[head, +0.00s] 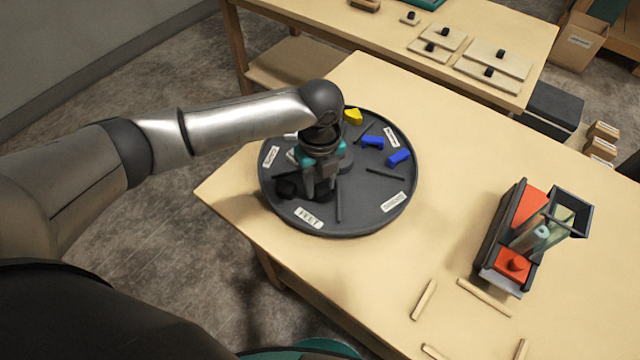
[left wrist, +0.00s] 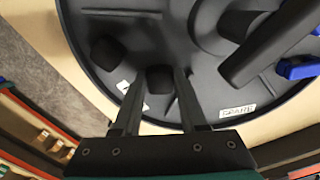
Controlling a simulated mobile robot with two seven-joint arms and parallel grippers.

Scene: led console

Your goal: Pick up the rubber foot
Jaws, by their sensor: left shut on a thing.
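My left gripper (head: 318,194) is over the front part of the round dark tray (head: 372,222), near the label reading FEET. In the left wrist view its two fingers (left wrist: 160,78) stand either side of a small black rubber foot (left wrist: 160,86) and are shut on it. I cannot tell whether this foot still touches the tray floor. A second black rubber foot (head: 286,188) lies beside the gripper in the tray; it also shows in the left wrist view (left wrist: 107,52). My right gripper is not in view.
Blue pieces (head: 399,157) and a yellow piece (head: 352,116) lie in other tray compartments, split by low dividers. A red and black console (head: 515,262) stands at right, with wooden strips (head: 484,297) in front. The table between tray and console is clear.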

